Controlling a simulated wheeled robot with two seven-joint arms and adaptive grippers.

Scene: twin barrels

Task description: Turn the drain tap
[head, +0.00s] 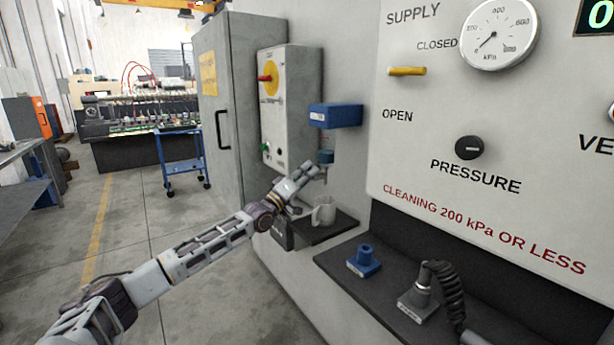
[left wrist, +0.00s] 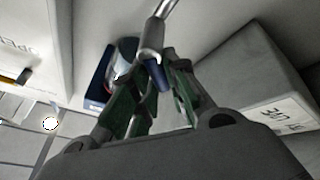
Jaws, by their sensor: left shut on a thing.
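The blue filter unit (head: 335,115) is fixed to the wall panel, with a small bowl (head: 326,157) under it. The drain tap hangs below the bowl and is mostly hidden by my gripper in the head view. In the left wrist view a metal pipe ends in a grey collar with the blue tap handle (left wrist: 157,76) between my green-lined fingers. My left gripper (head: 316,172) is shut on this handle; it also shows in the left wrist view (left wrist: 158,88). A grey mug (head: 323,212) stands upright below. My right gripper is out of view.
The mug's dark shelf (head: 335,231) is just below my gripper. A lower dark ledge (head: 340,268) holds a blue fitting (head: 364,260) and a grey block (head: 417,305) with a coiled hose. A control box (head: 290,110) is left of the filter.

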